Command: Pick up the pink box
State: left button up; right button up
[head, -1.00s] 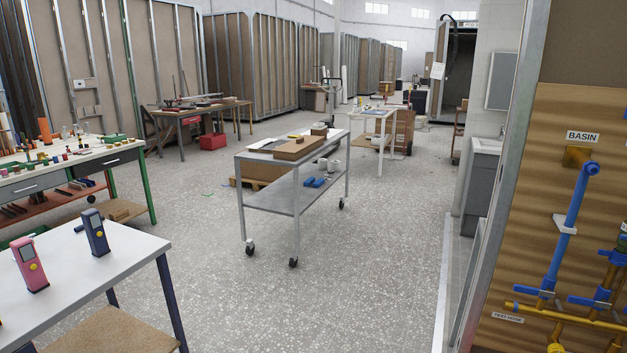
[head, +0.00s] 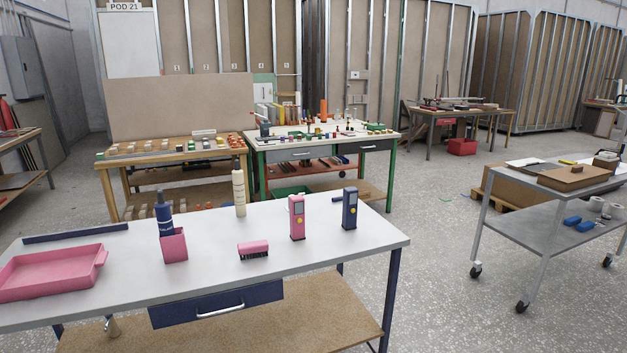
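A small pink open-topped box (head: 174,247) stands on the white-topped table (head: 330,258) in front of me. A dark blue bottle (head: 164,215) rises from it or stands right behind it; I cannot tell which. A larger shallow pink tray (head: 45,277) lies at the table's left end. A pink handheld device with a yellow button (head: 297,218) stands upright right of the middle, and a pink brush with dark bristles (head: 253,250) lies between it and the small box. Neither of my grippers is in view.
A dark blue handheld device (head: 350,208), a cream bottle (head: 239,193) and a dark blue bar (head: 76,232) are also on the table. A wheeled grey trolley (head: 545,225) stands at the right. Clear floor lies between table and trolley. Workbenches (head: 322,147) stand behind.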

aim_at(174, 248)
jog(key=u, duration=0.6)
jog(key=i, duration=0.6)
jog(key=u, duration=0.6)
jog(key=i, duration=1.2)
jog(key=z, duration=0.5)
